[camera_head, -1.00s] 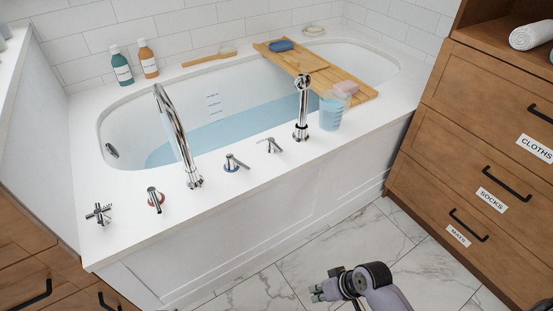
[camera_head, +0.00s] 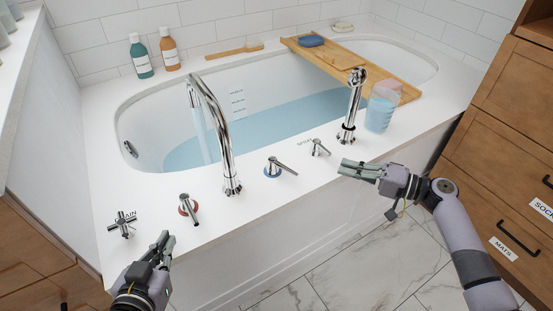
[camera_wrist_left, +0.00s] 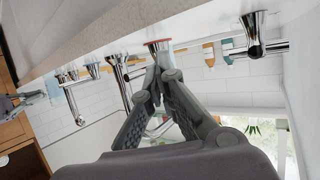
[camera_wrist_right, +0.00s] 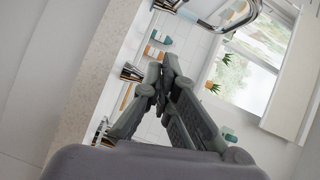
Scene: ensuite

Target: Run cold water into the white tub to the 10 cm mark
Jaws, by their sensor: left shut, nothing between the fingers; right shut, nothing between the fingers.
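The white tub (camera_head: 150,112) holds pale blue water (camera_head: 275,122). Its surface lies close to the lowest of the marks (camera_head: 237,103) on the inner wall; their figures are too small to read. A stream (camera_head: 202,135) falls from the tall chrome spout (camera_head: 222,130). The blue-ringed lever (camera_head: 278,167) and red-ringed lever (camera_head: 188,207) stand on the front rim. My left gripper (camera_head: 164,244) is shut and empty, in front of the red-ringed lever, apparently apart from it. My right gripper (camera_head: 350,167) is shut and empty by the front rim, right of the blue-ringed lever.
A cross-shaped handle (camera_head: 122,223) stands at the left corner. Another lever (camera_head: 318,147), a hand shower (camera_head: 352,105) and a clear blue cup (camera_head: 380,112) stand to the right. A wooden board (camera_head: 345,60) spans the tub. Drawers (camera_head: 510,150) stand at the right.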

